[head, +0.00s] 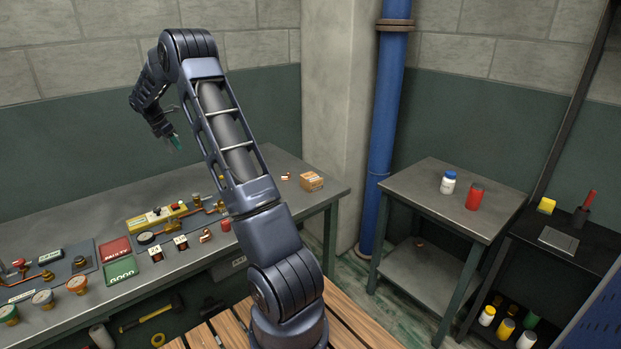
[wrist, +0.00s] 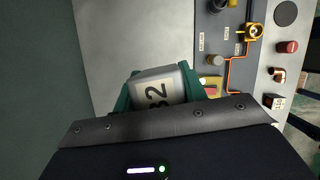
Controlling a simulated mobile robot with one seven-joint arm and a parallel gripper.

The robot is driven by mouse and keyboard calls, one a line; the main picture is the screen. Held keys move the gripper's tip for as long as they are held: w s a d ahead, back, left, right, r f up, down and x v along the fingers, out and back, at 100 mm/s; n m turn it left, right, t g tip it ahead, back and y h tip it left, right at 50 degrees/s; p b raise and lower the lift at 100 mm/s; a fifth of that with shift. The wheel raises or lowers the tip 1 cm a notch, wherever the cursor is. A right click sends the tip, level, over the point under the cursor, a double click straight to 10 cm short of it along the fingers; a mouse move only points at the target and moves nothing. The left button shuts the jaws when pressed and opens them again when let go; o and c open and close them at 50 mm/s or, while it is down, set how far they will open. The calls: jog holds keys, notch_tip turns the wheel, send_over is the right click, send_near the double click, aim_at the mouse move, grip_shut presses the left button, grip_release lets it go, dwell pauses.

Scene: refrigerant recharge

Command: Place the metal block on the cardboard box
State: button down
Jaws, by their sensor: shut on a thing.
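My gripper (head: 175,142) is raised above the back left part of the workbench in the head view. In the wrist view its teal fingers are shut on the metal block (wrist: 158,88), a silver-grey block with dark digits that read like "32". The block is too small to make out in the head view. The cardboard box (head: 311,181) is a small orange-brown box on the right end of the workbench. My gripper is well to the left of it and higher. The box does not show in the wrist view.
The workbench (head: 335,192) carries a manifold panel, a red tray (head: 115,248), a green tray (head: 120,272) and copper fittings. Small copper pieces (head: 286,176) lie left of the box. A side table (head: 425,190) holds a white bottle (head: 448,182) and a red can (head: 474,196).

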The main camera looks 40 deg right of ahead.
jog(key=s+d+r, duration=0.1)
jog(key=s+d, duration=0.2)
jog(key=d, duration=1)
notch_tip(320, 180, up, 3)
jog(key=m, duration=0.2)
send_over(315, 175)
jog(key=a, duration=0.2)
jog(key=shift+g, duration=0.3)
jog(key=f, duration=1.9)
jog(key=shift+d+f, duration=0.25)
jog(key=shift+d, duration=0.05)
jog(key=shift+f, duration=0.15)
jog(key=c, duration=0.8)
grip_release()
